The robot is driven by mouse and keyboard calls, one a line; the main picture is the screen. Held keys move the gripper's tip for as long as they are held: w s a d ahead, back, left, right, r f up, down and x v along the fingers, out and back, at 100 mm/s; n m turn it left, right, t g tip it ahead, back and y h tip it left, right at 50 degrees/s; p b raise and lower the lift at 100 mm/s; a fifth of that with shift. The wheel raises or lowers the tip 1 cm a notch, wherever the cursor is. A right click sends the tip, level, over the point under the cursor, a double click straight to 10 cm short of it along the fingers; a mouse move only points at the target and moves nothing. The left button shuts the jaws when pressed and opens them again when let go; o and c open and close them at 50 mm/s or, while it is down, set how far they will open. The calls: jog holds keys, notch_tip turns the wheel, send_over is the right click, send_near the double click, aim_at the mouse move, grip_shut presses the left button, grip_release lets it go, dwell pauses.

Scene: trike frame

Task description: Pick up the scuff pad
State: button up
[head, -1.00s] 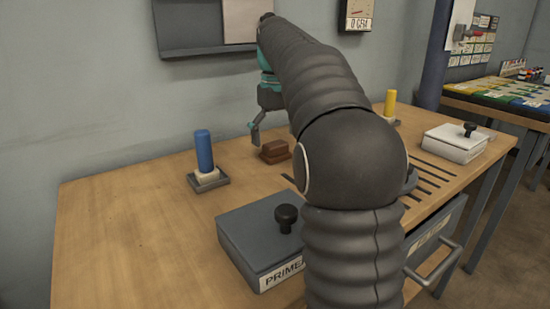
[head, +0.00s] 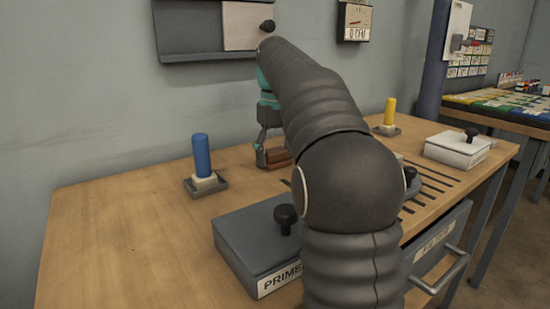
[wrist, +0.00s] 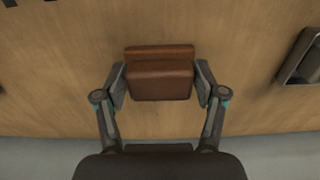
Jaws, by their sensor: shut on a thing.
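The scuff pad (wrist: 160,80) is a reddish-brown stepped block. In the wrist view it sits between the two fingers of my gripper (wrist: 160,88), with a fingertip against each side. My gripper is shut on it. In the head view the scuff pad (head: 278,158) shows near the back of the wooden table, beside a finger of my gripper (head: 274,158). My arm hides part of the gripper there. I cannot tell whether the pad touches the table or is slightly above it.
A blue cylinder (head: 202,156) stands on a small tray to the left. A yellow cylinder (head: 390,112) stands at the back right. A grey lidded box marked PRIMER (head: 250,238) is in front, and a white lidded box (head: 456,148) is at the right. The table's left part is clear.

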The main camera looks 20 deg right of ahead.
aim_at(275, 149)
jog(key=shift+r, duration=0.1)
jog(key=shift+r+p, duration=0.3)
jog(key=shift+r, duration=0.35)
notch_tip(275, 149, up, 3)
jog(key=shift+w+r+p, duration=0.1)
jog(key=shift+p, duration=0.55)
jog(key=s+d+r+p, duration=0.1)
jog(key=s+d+r, duration=0.5)
jog(key=s+d, duration=0.2)
jog(key=shift+d+r, duration=0.15)
jog(key=shift+d, duration=0.1)
jog(key=shift+s, duration=0.1)
jog(key=o, duration=0.5)
jog(key=c, duration=0.4)
jog(key=shift+s, duration=0.1)
